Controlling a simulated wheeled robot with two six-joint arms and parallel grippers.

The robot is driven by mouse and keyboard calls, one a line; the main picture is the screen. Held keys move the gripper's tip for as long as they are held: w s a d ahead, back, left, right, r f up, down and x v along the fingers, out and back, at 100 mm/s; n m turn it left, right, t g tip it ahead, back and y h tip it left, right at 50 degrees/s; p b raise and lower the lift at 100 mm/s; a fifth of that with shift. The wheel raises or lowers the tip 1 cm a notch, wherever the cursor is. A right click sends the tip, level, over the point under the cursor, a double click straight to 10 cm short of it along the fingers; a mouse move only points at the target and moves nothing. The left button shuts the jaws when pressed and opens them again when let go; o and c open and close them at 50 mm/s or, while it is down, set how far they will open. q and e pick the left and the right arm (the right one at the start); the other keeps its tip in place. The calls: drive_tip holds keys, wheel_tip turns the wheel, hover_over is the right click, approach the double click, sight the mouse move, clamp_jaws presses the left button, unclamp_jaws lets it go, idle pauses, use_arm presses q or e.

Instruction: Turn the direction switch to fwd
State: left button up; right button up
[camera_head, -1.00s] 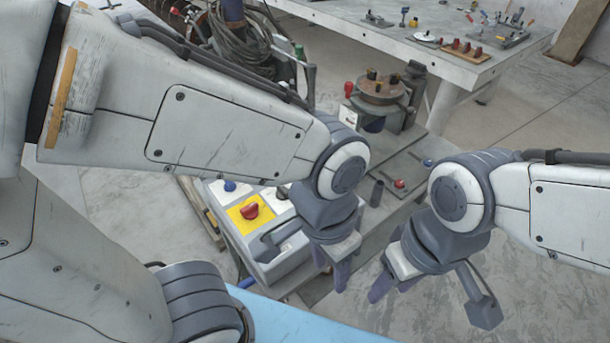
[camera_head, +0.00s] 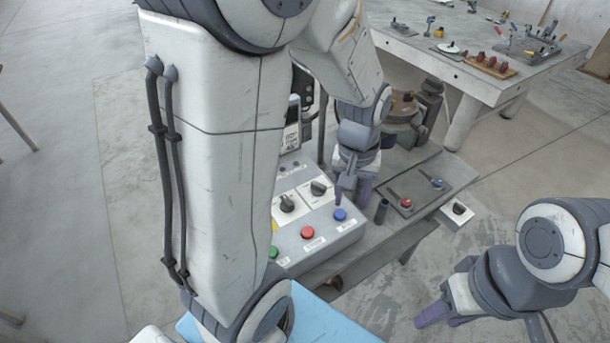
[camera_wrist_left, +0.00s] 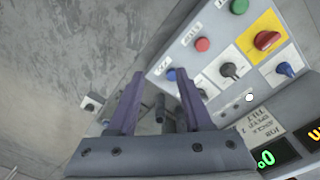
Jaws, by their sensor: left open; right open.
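A grey control panel (camera_head: 322,242) carries two black rotary knobs, one left (camera_head: 287,203) and one right (camera_head: 318,188). In the left wrist view, black knobs also show (camera_wrist_left: 230,70) and (camera_wrist_left: 203,92). Their labels are too small to read, so I cannot tell which is the direction switch. My left gripper (camera_head: 351,196) is open and empty, pointing down near the panel's right end, close to the blue button (camera_head: 340,214). Its open fingers show in the left wrist view (camera_wrist_left: 161,76), beside the panel. My right gripper (camera_head: 441,318) is open and empty at the lower right, away from the panel.
The panel also has a red button (camera_head: 307,232), a green button (camera_head: 272,252) and a red knob on yellow (camera_wrist_left: 266,40). My left arm hides part of the panel.

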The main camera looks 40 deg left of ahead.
use_arm(q)
drive_tip(key=w+a+f+n+p, duration=0.15)
drive_tip(key=a+n, duration=0.35)
drive_tip(key=a, duration=0.6)
drive_tip(key=n, duration=0.4)
hover_over(287, 200)
wheel_tip(287, 200, down, 3)
wheel_tip(287, 200, down, 9)
drive_tip(key=shift+f+p, duration=0.1)
drive_tip(key=shift+p, duration=0.85)
drive_tip(key=shift+a+f, duration=0.1)
drive_tip(key=shift+f, duration=0.45)
clamp_jaws()
